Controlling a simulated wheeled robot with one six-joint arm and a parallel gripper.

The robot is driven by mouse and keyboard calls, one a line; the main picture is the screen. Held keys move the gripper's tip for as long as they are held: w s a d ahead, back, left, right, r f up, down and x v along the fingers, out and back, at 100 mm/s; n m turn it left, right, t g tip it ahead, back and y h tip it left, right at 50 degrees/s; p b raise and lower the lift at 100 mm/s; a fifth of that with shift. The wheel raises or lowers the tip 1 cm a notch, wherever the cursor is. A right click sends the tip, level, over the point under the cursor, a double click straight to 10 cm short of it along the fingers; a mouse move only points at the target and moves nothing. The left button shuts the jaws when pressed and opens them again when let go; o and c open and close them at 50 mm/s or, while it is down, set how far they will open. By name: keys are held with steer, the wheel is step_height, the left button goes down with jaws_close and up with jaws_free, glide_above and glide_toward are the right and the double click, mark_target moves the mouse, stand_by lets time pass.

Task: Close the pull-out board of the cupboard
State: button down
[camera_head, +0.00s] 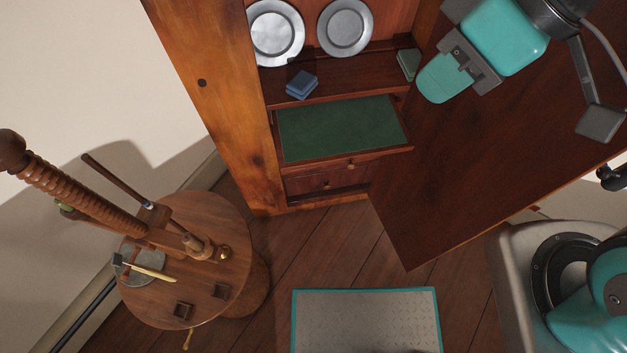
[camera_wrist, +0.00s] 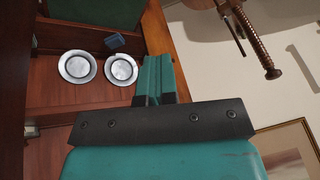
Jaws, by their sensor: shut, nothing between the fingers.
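The cupboard (camera_head: 193,75) stands open, with its pull-out board (camera_head: 340,128) sticking out towards me. The board has a green top and a dark wooden front edge with a small knob. In the wrist view its green top (camera_wrist: 110,12) shows at the upper edge, cut off by the frame. My gripper (camera_head: 432,88) is up at the right of the board, apart from it, over the dark wooden panel. In the wrist view my gripper's teal fingers (camera_wrist: 154,72) are together with nothing between them.
Two pewter plates (camera_head: 275,32) (camera_head: 345,27), a blue block (camera_head: 302,85) and a green block (camera_head: 408,64) are inside. A drawer (camera_head: 328,183) sits below the board. The dark panel (camera_head: 450,180), apparently an open door, juts out right. A round table (camera_head: 200,270) stands left.

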steer(key=w+a+f+n+t+b, duration=0.1)
steer(key=a+f+n+b, duration=0.2)
steer(key=f+b, duration=0.7)
steer(key=w+a+f+n+t+y+b, duration=0.1)
steer(key=w+a+f+n+b, duration=0.15)
steer(key=f+b, duration=0.75)
steer(key=w+a+f+n+t+b, duration=0.1)
steer(key=a+f+n+b, duration=0.15)
steer(key=f+b, duration=0.7)
steer(key=w+a+f+p, duration=0.2)
steer(key=w+f+p, duration=0.1)
steer(key=f+p, duration=0.1)
steer(key=w+a+f+n+p, duration=0.1)
steer(key=w+a+f+p, duration=0.2)
steer(key=f, duration=0.4)
steer(key=shift+w+a+f+t+p, duration=0.2)
steer(key=shift+w+f+t+p, duration=0.15)
steer(key=shift+w, duration=0.35)
